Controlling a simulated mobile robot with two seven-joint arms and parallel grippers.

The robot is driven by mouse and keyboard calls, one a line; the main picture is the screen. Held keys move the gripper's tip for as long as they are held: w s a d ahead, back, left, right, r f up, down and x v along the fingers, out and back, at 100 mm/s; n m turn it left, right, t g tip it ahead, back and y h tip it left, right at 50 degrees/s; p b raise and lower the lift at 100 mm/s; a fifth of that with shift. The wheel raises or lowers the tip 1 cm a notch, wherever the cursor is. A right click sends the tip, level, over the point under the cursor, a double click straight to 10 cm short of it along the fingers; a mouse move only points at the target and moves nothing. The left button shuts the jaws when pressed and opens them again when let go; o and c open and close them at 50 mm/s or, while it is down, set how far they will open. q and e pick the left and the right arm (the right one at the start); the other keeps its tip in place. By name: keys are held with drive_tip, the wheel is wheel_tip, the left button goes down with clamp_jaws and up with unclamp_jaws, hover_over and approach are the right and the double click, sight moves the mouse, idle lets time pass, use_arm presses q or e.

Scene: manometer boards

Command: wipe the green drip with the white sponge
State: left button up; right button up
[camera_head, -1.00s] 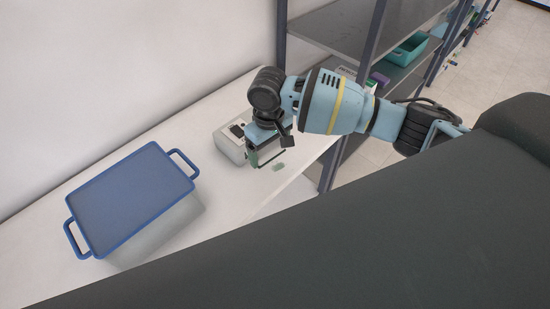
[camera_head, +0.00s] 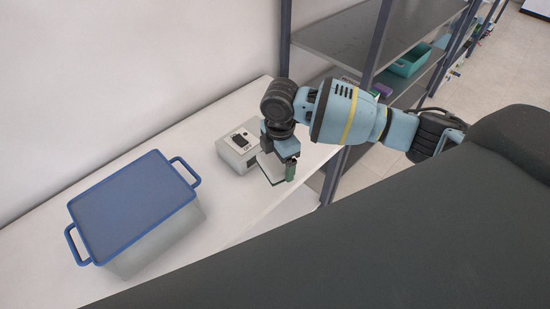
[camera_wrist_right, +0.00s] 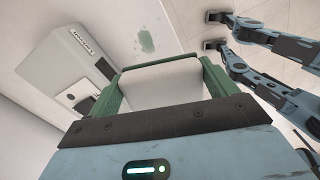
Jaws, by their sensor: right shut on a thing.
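My right gripper (camera_head: 274,168) is shut on the white sponge (camera_wrist_right: 160,80), which sits between its two green fingers in the right wrist view. In the head view the sponge shows only partly, as a pale patch over the white bench. My left gripper is not in view.
A grey-white instrument box (camera_head: 240,147) stands on the white bench (camera_head: 225,200) just left of the gripper. A grey bin with a blue lid (camera_head: 132,205) stands farther left. A metal shelf rack (camera_head: 340,38) with a teal tray (camera_head: 408,62) is beyond the bench's right end.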

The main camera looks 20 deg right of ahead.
drive_tip(key=shift+d+n, duration=0.1)
drive_tip(key=shift+n, duration=1)
